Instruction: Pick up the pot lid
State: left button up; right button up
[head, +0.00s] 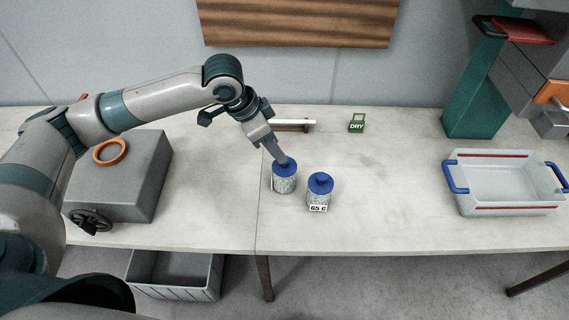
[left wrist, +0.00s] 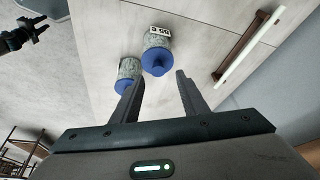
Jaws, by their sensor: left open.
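Two speckled pots with blue knobbed lids stand upright side by side on the table. The left pot (head: 284,184) wears its lid (head: 280,170); the right pot (head: 318,200), labelled 65 C, wears its own lid (head: 320,182). My left gripper (head: 283,160) points down over the left pot's lid. In the left wrist view, my open left gripper (left wrist: 160,76) has that lid (left wrist: 155,62) ahead, between the fingertip lines; contact cannot be told. The other lid (left wrist: 123,87) shows partly beside one finger. My right gripper is not clearly in view.
A green DRY sign (head: 356,123) stands farther right. A grey box (head: 140,180) is at left, a clear bin (head: 505,196) with blue handles at right. The table between the pots and bin is clear.

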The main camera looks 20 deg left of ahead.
aim_at(287, 169)
pick_arm(q)
jog(key=shift+d+f+p, duration=0.25)
jog(key=shift+f+p, duration=0.1)
jog(key=shift+f, duration=0.15)
jog(key=p+x, duration=0.1)
jog(key=x, duration=0.2)
jog(key=shift+w+d+f, duration=0.1)
jog(key=shift+d+f, duration=0.05)
jog(key=shift+f, duration=0.4)
grip_shut()
